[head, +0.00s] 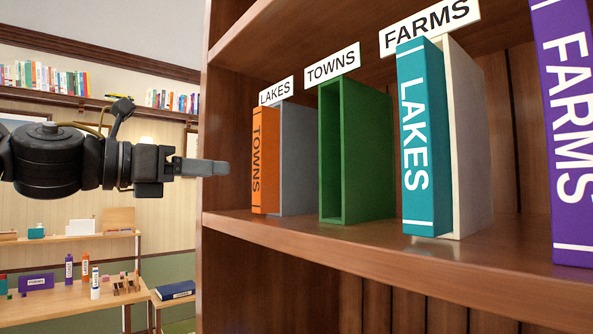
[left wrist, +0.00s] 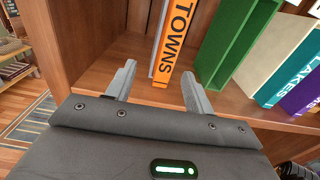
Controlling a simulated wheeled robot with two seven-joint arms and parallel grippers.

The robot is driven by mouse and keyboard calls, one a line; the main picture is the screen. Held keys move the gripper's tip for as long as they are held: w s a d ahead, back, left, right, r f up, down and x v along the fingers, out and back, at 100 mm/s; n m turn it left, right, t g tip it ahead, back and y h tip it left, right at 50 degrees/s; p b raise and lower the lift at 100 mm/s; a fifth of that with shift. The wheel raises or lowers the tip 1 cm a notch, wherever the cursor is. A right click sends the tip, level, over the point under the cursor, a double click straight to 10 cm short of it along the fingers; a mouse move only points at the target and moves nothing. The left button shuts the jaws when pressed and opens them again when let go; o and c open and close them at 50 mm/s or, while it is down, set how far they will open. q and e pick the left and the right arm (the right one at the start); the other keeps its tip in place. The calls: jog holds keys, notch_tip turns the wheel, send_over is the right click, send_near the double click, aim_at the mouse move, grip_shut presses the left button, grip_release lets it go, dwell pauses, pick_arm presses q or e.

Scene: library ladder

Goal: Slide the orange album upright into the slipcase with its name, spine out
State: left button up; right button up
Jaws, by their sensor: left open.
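The orange album (head: 265,160), spine reading TOWNS, stands upright in the grey-blue slipcase (head: 298,160) under the LAKES sign (head: 276,91). Its spine faces out and its front part protrudes. The green slipcase (head: 367,150) under the TOWNS sign (head: 332,64) is empty, its opening facing out. My left gripper (head: 225,168) is open in front of the shelf, left of the orange album in the head view. In the left wrist view its fingers (left wrist: 158,80) point toward the orange spine (left wrist: 172,45), one to each side, apart from it. My right gripper is not in view.
A teal LAKES album (head: 425,140) protrudes from the cream slipcase (head: 468,140) under the FARMS sign (head: 430,25). A purple FARMS album (head: 570,130) stands at the right. The bookcase's left upright (head: 222,120) is close to my gripper. A table with small items (head: 75,300) stands behind.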

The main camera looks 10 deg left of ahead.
aim_at(256, 164)
pick_arm(q)
jog(key=d, duration=0.1)
jog(key=w+d+p, duration=0.2)
jog(key=shift+d+r, duration=0.3)
jog(key=shift+r, duration=0.1)
jog(key=shift+w+d+f+p, duration=0.1)
jog(key=shift+w+d+p, duration=0.05)
jog(key=shift+w+p, duration=0.15)
jog(key=shift+s, duration=0.15)
jog(key=shift+w+d+r+p, duration=0.4)
jog(key=shift+d+r+p, duration=0.25)
jog(key=shift+p, duration=0.6)
jog(key=x, duration=0.1)
jog(key=p+x, duration=0.1)
jog(key=x, duration=0.1)
jog(key=shift+w+d+f+p, duration=0.2)
jog(key=shift+f+p, duration=0.15)
jog(key=shift+w+d, duration=0.1)
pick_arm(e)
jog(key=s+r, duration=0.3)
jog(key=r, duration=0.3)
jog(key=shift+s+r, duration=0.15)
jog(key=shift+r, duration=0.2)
